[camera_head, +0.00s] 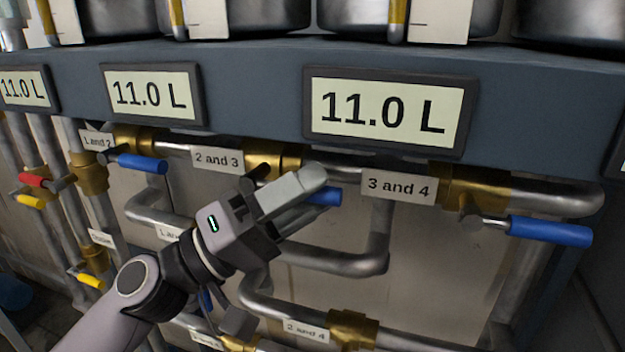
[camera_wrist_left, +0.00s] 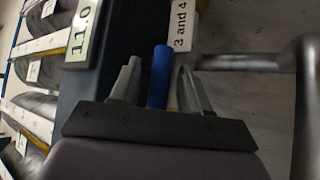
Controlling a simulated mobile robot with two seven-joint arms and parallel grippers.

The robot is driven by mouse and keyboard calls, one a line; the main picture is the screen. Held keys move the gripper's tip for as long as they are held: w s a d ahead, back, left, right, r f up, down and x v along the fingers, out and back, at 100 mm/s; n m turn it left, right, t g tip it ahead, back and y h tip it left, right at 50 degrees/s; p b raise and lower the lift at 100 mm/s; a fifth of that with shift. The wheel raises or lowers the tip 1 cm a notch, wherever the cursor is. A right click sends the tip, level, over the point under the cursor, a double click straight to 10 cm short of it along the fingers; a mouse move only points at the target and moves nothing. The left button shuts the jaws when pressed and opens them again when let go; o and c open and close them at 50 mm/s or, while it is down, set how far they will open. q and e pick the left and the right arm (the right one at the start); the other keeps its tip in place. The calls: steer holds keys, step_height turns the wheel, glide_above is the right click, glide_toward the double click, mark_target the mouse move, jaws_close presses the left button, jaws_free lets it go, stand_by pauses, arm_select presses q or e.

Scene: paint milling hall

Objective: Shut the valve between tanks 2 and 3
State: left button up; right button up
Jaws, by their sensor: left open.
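The label "2 and 3" (camera_head: 217,160) sits left of a brass valve (camera_head: 287,152) on the upper pipe. Its blue handle (camera_head: 330,196) points right, roughly along the pipe, and is partly hidden by my left gripper (camera_head: 316,191). In the left wrist view, the blue handle (camera_wrist_left: 160,72) shows between the two fingers of the left gripper (camera_wrist_left: 159,78), with gaps on both sides. The left gripper is open and not clamped on the handle. My right gripper is not in view.
The "1 and 2" valve's blue handle (camera_head: 142,163) is to the left. The "3 and 4" valve's blue handle (camera_head: 550,230) is to the right. Displays reading 11.0 L (camera_head: 388,113) line the beam above. Lower pipes and a brass valve (camera_head: 352,328) run below.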

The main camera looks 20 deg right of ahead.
arm_select(q)
steer(key=shift+d+r, duration=0.2)
steer(key=shift+d, duration=0.25)
jaws_close()
steer(key=shift+w, duration=0.1)
steer(key=shift+f, duration=0.1)
